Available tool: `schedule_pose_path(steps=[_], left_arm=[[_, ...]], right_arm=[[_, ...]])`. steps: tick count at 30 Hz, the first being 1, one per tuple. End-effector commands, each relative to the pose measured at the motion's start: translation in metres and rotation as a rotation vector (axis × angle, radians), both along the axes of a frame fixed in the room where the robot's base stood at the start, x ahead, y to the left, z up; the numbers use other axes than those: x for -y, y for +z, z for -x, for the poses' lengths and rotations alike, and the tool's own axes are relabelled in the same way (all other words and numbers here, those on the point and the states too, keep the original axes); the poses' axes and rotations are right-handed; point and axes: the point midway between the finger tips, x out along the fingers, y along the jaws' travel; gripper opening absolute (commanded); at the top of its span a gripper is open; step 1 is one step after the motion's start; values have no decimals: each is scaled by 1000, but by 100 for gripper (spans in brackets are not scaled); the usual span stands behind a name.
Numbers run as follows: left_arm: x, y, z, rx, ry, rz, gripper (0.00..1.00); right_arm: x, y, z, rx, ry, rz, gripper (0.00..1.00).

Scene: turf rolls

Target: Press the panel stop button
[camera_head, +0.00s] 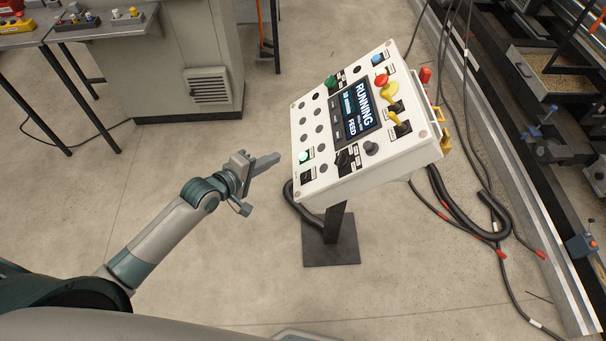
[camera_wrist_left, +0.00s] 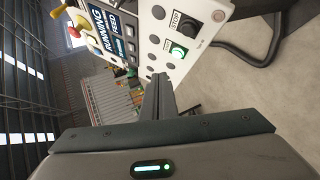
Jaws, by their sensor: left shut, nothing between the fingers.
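The white control panel (camera_head: 330,182) stands tilted on a post, its screen (camera_head: 352,110) reading RUNNING and FEED. A black button (camera_head: 307,177) sits at its lower left corner; in the left wrist view this black button (camera_wrist_left: 192,15) is beside a STOP label (camera_wrist_left: 177,21). A lit green button (camera_head: 303,156) is next to it and also shows in the left wrist view (camera_wrist_left: 178,51). My left gripper (camera_head: 277,157) is shut and empty, just left of the panel's lower left edge, apart from the buttons. My right gripper is out of view.
A red mushroom button (camera_head: 381,79), a yellow part and black knobs sit on the panel's right side. Cables hang at the right beside a metal rail. A bench (camera_head: 100,30) and grey cabinet (camera_head: 205,50) stand behind at the left. Floor around the post is mostly clear.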

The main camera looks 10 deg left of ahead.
Motion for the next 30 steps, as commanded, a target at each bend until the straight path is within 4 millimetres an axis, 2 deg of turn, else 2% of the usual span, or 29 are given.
schedule_pose_path(steps=[14, 30], left_arm=[[3, -7, -1, 0, 0, -1, 0], [38, -52, -11, 1, -2, -1, 0]], right_arm=[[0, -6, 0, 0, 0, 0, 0], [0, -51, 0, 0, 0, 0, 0]])
